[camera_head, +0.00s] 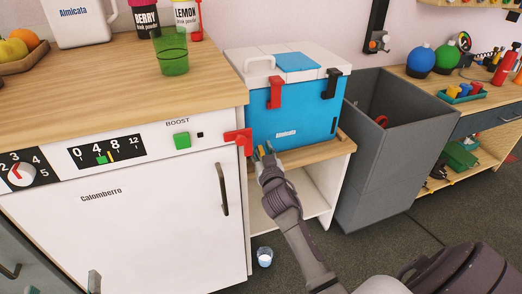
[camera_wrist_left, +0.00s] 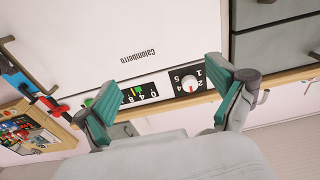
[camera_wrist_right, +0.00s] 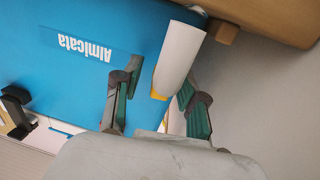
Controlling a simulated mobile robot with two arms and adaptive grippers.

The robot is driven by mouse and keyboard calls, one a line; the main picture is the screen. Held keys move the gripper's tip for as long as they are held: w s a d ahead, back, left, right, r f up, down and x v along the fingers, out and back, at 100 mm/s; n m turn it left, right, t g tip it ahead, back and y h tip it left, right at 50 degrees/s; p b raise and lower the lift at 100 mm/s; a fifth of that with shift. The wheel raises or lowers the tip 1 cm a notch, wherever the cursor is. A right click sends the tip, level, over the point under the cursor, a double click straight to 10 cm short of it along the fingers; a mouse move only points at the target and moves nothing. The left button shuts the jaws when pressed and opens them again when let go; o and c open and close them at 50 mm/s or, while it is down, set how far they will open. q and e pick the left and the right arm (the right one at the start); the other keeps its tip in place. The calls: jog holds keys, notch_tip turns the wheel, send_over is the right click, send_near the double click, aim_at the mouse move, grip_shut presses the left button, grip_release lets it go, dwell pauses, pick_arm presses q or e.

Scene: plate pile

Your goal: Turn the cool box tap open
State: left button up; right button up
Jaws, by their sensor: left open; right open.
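The cool box (camera_head: 300,112) is blue with a white lid and stands on a low wooden shelf. Its side fills much of the right wrist view (camera_wrist_right: 60,25). There a white cylinder (camera_wrist_right: 183,50), which looks like the tap, has a yellow part (camera_wrist_right: 158,94) at its lower end. My right gripper (camera_head: 265,153) is at the box's lower front left. In the right wrist view its open fingers (camera_wrist_right: 160,80) are either side of the cylinder; contact cannot be told. My left gripper (camera_wrist_left: 166,92) is open and empty before the white appliance.
The white appliance (camera_head: 110,230) under the counter is left of the cool box, with a red piece (camera_head: 238,137) at its upper right corner. A grey bin (camera_head: 385,160) stands to the right. A small cup (camera_head: 264,256) is on the floor. A green glass (camera_head: 171,52) stands on the counter.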

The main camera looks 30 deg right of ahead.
grip_shut()
jog(key=shift+r+n+y+p, duration=0.15)
jog(key=shift+n+y+p, duration=0.15)
jog(key=shift+y+p, duration=0.35)
jog(key=shift+n+t+y+p, duration=0.3)
jog(key=shift+n+y+p, duration=0.15)
jog(key=shift+p, duration=0.4)
pick_arm(q)
jog(key=s+a+f+g+y, duration=0.2)
jog(key=s+f+g, duration=0.3)
jog(key=f, duration=0.6)
jog(key=a+g, duration=0.1)
jog(key=g, duration=0.1)
jog(key=shift+s+g+y, duration=0.2)
jog(key=shift+g+y, duration=0.1)
jog(key=shift+g, duration=0.1)
pick_arm(e)
grip_release()
pick_arm(q)
jog(key=shift+a, duration=0.1)
pick_arm(e)
jog(key=v, duration=1.2)
